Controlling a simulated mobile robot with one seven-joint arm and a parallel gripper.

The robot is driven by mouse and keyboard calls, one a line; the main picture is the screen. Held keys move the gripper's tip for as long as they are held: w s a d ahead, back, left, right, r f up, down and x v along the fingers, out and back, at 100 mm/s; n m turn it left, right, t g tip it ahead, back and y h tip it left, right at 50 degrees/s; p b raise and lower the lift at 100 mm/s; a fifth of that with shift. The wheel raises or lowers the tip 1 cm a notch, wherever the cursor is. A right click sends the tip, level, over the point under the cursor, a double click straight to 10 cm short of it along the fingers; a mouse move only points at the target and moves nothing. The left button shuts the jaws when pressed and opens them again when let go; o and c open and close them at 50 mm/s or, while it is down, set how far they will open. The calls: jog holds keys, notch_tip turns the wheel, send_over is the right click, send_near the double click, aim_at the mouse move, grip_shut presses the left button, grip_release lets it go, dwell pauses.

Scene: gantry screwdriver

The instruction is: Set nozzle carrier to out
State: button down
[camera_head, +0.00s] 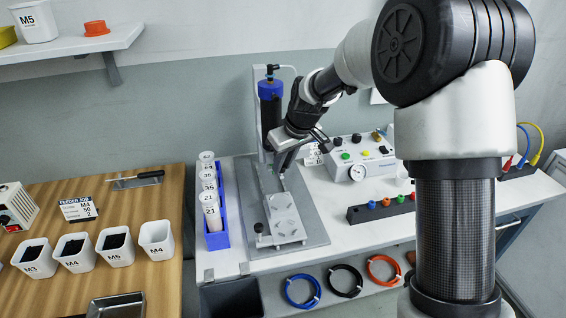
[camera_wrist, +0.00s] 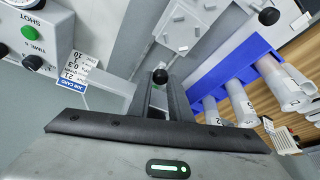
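The gantry screwdriver (camera_head: 268,108) stands upright on a grey base plate (camera_head: 315,232), with a blue-topped black driver on its column. A lighter rail with a pale slotted plate (camera_head: 287,226) lies on the base; that plate also shows in the wrist view (camera_wrist: 182,22). A black ball knob (camera_head: 258,227) is at the plate's near left. My gripper (camera_head: 280,168) reaches down beside the column's foot. In the wrist view its fingers are close together, with another black ball knob (camera_wrist: 160,76) between their tips. Their contact is hard to see. The nozzle carrier cannot be told apart clearly.
A blue rack (camera_head: 216,238) with labelled white tubes stands left of the base plate. A control box (camera_head: 352,158) with buttons and gauge is at the right. A black strip of coloured knobs (camera_head: 381,208) lies in front of it. My arm hides part of the bench's right side.

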jog(key=w+d, duration=0.2)
jog(key=d, duration=0.7)
jog(key=shift+w, duration=0.3)
jog(key=shift+d, duration=0.1)
jog(key=c, duration=1.6)
grip_release()
jog(key=p+v, duration=0.3)
jog(key=v, duration=1.4)
jog(key=shift+r, duration=0.2)
